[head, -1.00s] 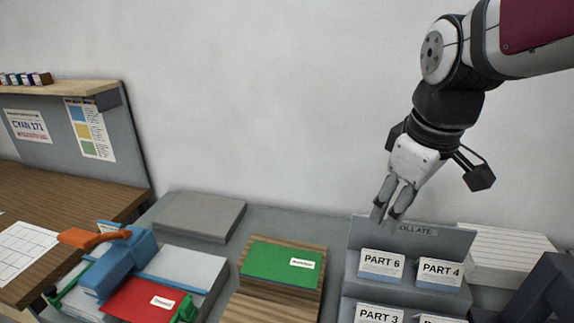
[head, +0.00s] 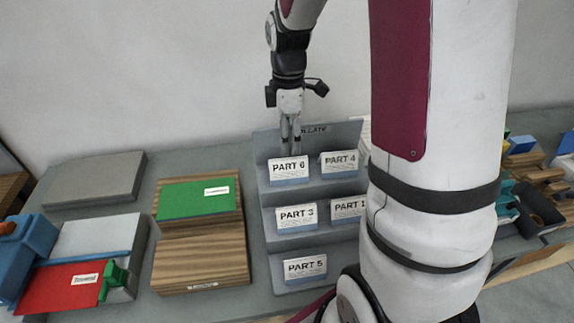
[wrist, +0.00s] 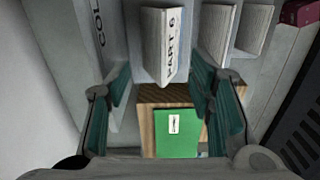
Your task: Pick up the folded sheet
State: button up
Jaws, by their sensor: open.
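Several white folded sheets stand on the stepped grey collate rack (head: 262,150), labelled PART 6, PART 4, PART 3, PART 5 and one partly hidden by my arm. The PART 6 sheet (head: 289,172) is on the top step at left. My gripper (head: 291,146) points down just above and behind it, open and empty. In the wrist view, the PART 6 sheet (wrist: 160,45) lies ahead, between the lines of my two open fingers (wrist: 166,88). I cannot tell how far the fingertips are above it. The PART 4 sheet (head: 339,163) stands to its right.
Left of the rack, a green sheet (head: 196,198) lies on a wooden block (head: 205,262). Farther left are a grey slab (head: 97,178) and a blue device with a red sheet (head: 60,289). My arm hides the rack's right side. The wall stands close behind.

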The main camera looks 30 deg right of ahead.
aim_at(288, 167)
jog(key=shift+s+f+p, duration=0.2)
jog(key=shift+f+p, duration=0.4)
jog(key=shift+f, duration=2.85)
jog(key=shift+a, duration=0.1)
jog(key=c, duration=1.2)
